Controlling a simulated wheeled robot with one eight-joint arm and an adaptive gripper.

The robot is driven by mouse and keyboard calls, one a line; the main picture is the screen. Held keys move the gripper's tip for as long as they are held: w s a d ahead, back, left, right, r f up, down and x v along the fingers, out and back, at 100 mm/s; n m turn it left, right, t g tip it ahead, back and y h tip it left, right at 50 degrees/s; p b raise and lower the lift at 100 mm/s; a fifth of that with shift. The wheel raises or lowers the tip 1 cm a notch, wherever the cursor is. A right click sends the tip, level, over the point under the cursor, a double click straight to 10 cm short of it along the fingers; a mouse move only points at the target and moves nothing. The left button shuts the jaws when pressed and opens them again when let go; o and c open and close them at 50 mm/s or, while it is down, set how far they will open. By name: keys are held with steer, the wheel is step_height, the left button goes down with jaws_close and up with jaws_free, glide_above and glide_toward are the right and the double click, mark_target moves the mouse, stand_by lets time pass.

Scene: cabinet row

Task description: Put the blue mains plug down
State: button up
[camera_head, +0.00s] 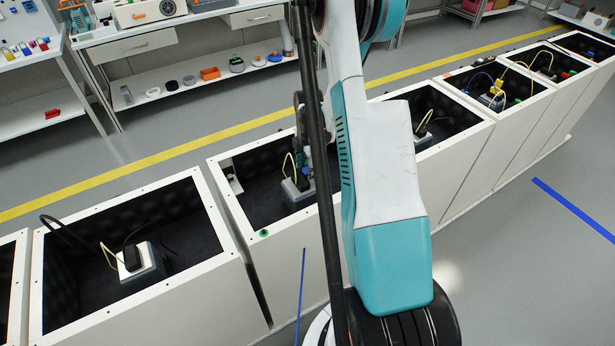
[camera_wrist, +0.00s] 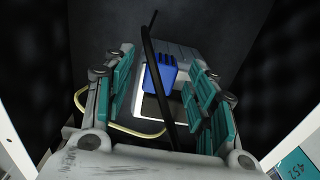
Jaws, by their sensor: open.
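The blue mains plug (camera_wrist: 160,70) shows in the wrist view between the two fingers of my gripper (camera_wrist: 158,85). The teal-padded fingers stand apart on either side of it, with gaps on both sides. The plug sits on or just in front of a grey-and-white box (camera_wrist: 150,104); I cannot tell whether it is plugged into it. A black cable (camera_wrist: 148,50) crosses in front of the plug. In the head view, my gripper (camera_head: 303,160) reaches down into an open cabinet (camera_head: 231,213). There the arm and gripper hide most of the plug's surroundings.
A yellow cable (camera_wrist: 135,130) loops around the box. Cabinet walls rise close on both sides. Neighbouring cabinets hold similar boxes, one with a black plug (camera_head: 132,258) at the left. A green round button (camera_head: 264,233) sits on the cabinet's front rim.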

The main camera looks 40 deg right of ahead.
steer(key=shift+f, duration=0.35)
steer(key=shift+r, duration=0.1)
jaws_close()
steer(key=shift+r, duration=0.1)
